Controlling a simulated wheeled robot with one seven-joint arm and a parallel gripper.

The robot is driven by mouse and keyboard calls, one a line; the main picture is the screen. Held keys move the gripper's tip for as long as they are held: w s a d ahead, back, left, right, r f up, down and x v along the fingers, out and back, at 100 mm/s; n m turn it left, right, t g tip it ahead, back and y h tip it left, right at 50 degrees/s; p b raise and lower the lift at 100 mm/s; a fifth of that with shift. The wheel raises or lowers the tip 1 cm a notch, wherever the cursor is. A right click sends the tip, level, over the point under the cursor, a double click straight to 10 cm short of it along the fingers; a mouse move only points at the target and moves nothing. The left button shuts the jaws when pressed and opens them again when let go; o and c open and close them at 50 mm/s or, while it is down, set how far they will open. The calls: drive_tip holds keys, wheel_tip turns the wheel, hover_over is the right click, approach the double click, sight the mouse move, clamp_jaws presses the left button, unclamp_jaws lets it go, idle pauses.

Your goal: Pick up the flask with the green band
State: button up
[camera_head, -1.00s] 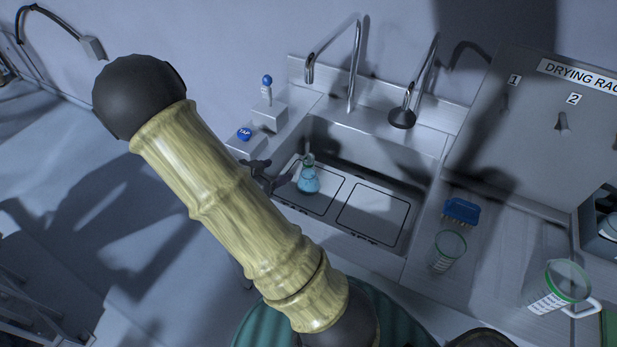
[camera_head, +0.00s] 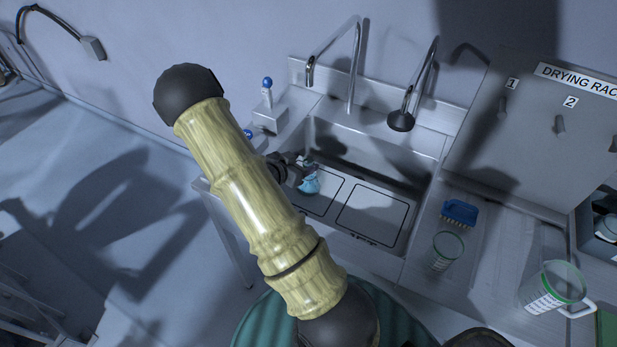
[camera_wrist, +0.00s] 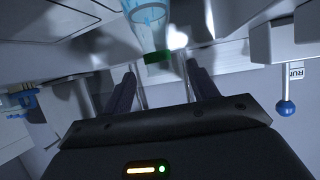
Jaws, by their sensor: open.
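The flask (camera_head: 310,184) stands in the left part of the sink and holds pale blue liquid. Its upper part is partly covered by my gripper (camera_head: 300,166) in the head view. In the wrist view the flask (camera_wrist: 150,22) is at top centre, with a green band (camera_wrist: 158,57) around its neck end. My gripper (camera_wrist: 162,80) is open there, one finger on each side below the band. The fingers look apart from the glass, though the exact depth gap cannot be told.
The sink (camera_head: 425,190) has steep walls and two outlined areas on its floor. Two taps (camera_head: 352,70) rise behind it. A blue-knobbed valve (camera_head: 267,84) is at back left.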

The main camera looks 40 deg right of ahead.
sight(312, 159)
drive_tip(key=shift+d, duration=0.1)
drive_tip(key=p+x, duration=0.1)
drive_tip(key=x, duration=0.4)
drive_tip(key=shift+p, duration=0.4)
clamp_jaws()
